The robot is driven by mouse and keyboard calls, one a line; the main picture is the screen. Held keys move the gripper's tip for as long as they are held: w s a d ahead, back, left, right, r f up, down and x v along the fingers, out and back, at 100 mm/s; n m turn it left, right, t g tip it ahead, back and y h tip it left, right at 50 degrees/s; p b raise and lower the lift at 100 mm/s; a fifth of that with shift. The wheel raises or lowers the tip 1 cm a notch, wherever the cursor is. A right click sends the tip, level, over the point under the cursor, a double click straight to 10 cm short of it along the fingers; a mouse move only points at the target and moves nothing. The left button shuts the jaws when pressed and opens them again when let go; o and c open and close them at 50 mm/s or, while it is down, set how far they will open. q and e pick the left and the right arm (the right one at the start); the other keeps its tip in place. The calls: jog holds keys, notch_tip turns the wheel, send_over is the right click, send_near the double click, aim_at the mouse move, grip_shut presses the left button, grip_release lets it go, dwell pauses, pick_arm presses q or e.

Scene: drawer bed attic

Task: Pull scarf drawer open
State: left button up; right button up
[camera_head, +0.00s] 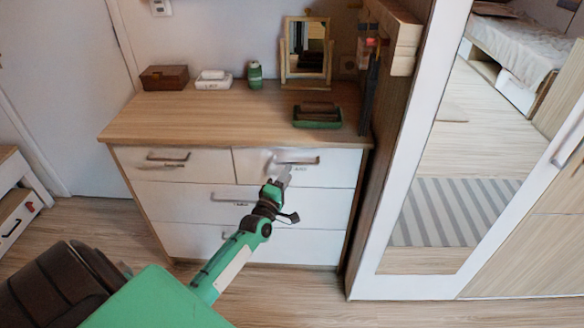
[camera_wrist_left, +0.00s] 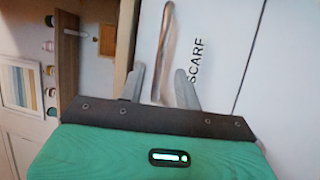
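The scarf drawer (camera_head: 299,177) is the upper right drawer of a white-fronted dresser with a wood top. Its front looks flush with the dresser. Its bar handle (camera_head: 306,160) runs across the upper part of the front. The left wrist view shows the word SCARF on the drawer front (camera_wrist_left: 205,30) beside the handle (camera_wrist_left: 164,45). My left gripper (camera_head: 283,173) is at the drawer front by the handle. In the left wrist view its fingers (camera_wrist_left: 160,77) are apart, with the handle showing between them; contact cannot be told. My right gripper is not in view.
The dresser top (camera_head: 215,112) holds a wooden box (camera_head: 164,77), a green jar (camera_head: 254,75), a small mirror (camera_head: 306,45) and a green tray (camera_head: 318,122). A mirrored wardrobe (camera_head: 392,190) stands close at the right. Floor is clear in front of the dresser's right part.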

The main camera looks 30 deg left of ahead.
pick_arm(q)
jog(key=shift+x, duration=2.1)
grip_shut()
